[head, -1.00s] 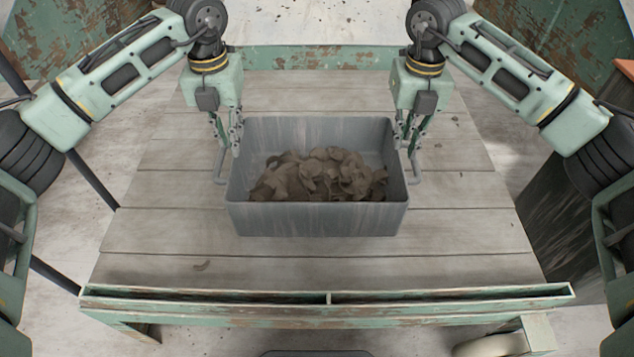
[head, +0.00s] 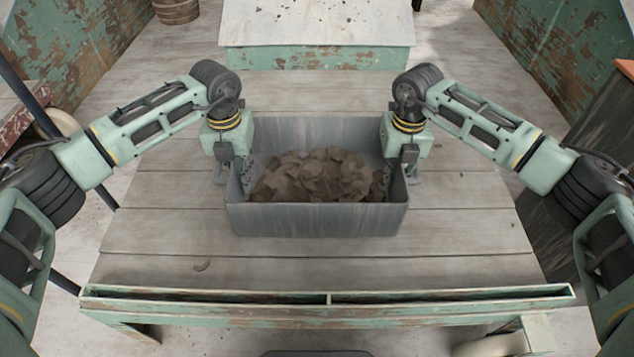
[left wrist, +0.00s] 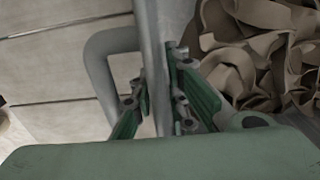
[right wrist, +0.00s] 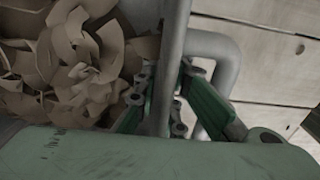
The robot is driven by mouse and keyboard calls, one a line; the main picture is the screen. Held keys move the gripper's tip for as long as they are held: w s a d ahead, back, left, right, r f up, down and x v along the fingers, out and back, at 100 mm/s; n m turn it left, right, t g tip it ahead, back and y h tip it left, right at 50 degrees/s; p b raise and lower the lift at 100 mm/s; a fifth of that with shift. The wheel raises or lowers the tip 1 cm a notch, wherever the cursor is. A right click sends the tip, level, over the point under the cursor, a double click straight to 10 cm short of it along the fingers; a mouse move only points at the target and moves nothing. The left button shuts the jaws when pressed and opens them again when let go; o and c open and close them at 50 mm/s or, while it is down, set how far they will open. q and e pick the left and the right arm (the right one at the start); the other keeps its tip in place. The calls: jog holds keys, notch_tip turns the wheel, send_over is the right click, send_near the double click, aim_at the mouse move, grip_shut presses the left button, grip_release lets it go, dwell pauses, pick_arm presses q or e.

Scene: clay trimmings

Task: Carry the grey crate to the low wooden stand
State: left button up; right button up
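The grey crate (head: 318,219) stands on the plank table, filled with brown clay trimmings (head: 318,175). Its side handles show as grey loops in the left wrist view (left wrist: 96,62) and the right wrist view (right wrist: 228,62). My left gripper (left wrist: 160,92) straddles the crate's left wall, one finger inside and one outside by the handle, with a gap at the outer finger. My right gripper (right wrist: 166,90) straddles the right wall likewise, its fingers spread. In the head view the fingertips are mostly hidden. A low, pale-topped stand with a chipped green front (head: 315,58) is at the back.
A brown wooden tub (head: 176,11) stands at the far left. A dark cabinet (head: 540,200) is at the right.

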pick_arm(q)
grip_shut()
pick_arm(e)
grip_shut()
pick_arm(q)
jog(key=shift+w+r, duration=0.1)
pick_arm(e)
jog(key=shift+w+r, duration=0.1)
dwell(0.3)
pick_arm(q)
jog(key=shift+r, duration=0.1)
pick_arm(e)
jog(key=shift+r, duration=0.1)
